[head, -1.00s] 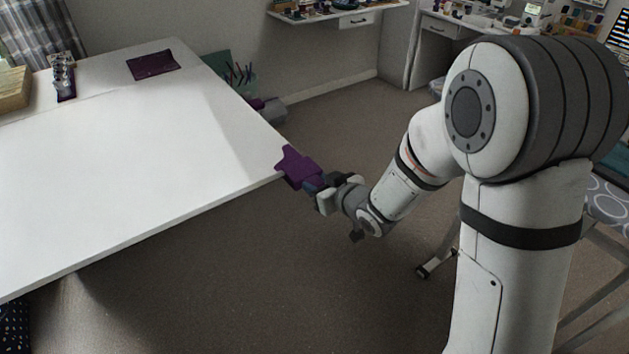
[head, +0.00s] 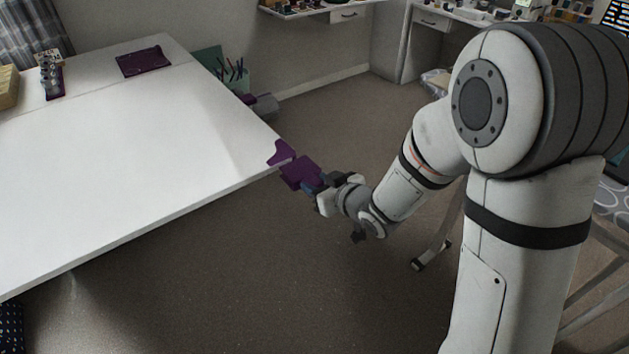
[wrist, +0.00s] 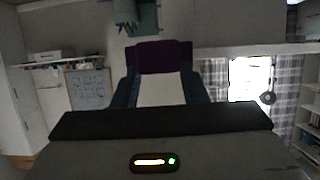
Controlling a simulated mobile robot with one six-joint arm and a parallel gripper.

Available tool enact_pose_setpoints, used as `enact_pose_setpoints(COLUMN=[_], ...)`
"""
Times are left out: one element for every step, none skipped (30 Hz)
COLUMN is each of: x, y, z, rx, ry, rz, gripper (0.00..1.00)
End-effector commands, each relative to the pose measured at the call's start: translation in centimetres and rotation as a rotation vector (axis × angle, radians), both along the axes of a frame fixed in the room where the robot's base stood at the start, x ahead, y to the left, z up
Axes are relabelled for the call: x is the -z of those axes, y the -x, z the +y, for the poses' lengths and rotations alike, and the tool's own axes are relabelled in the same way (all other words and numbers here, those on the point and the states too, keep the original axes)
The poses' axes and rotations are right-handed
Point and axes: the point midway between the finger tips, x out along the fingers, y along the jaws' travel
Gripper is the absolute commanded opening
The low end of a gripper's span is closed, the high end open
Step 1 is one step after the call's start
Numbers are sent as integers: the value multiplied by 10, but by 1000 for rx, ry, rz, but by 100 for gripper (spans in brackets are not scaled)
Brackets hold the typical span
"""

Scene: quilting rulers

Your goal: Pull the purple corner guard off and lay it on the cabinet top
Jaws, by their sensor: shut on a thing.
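The purple corner guard (head: 302,173) is at the near right corner of the broad white top (head: 120,165). Its upper part still overlaps the corner in the head view, and its block-like outer part sticks out past the edge. My gripper (head: 322,184) is shut on this outer part from the right, beyond the corner. In the wrist view the dark purple guard (wrist: 160,56) spans the ends of my two blue-grey fingers. The corner under the guard is hidden, so I cannot tell how far it sits on.
A flat purple item (head: 144,61), a dark rack with small pieces (head: 51,78) and a wooden box (head: 8,88) lie at the back of the white top. Its middle is clear. Open carpet lies below and right. A desk (head: 437,22) stands behind.

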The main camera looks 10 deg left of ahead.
Motion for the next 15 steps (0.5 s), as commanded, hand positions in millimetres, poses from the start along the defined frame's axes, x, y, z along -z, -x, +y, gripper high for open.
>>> enact_pose_setpoints(x=[0, 0, 0, 0, 0, 0, 0, 0, 0, 0, 0, 0, 0, 0, 0], y=[0, 0, 0, 0, 0, 0, 1, 1, 2, 3, 4, 6, 7, 8, 11], z=[0, 0, 0, 0, 0, -1, -1, -2, -3, -4, -5, -7, -9, -11, -14], rx=[0, 0, 0, 0, 0, 0, 0, 0, 0, 1, 1, 1, 2, 2, 2], ry=[0, 0, 0, -1, -1, -1, -1, 0, 0, 0, 0, -1, -1, -1, -1], rz=[0, 0, 0, -1, -1, -1, -1, 0, 0, 0, 0, 0, -1, -1, -1], gripper=[12, 12, 12, 12, 12, 12, 12, 12, 12, 12, 12, 12, 12, 12, 12])
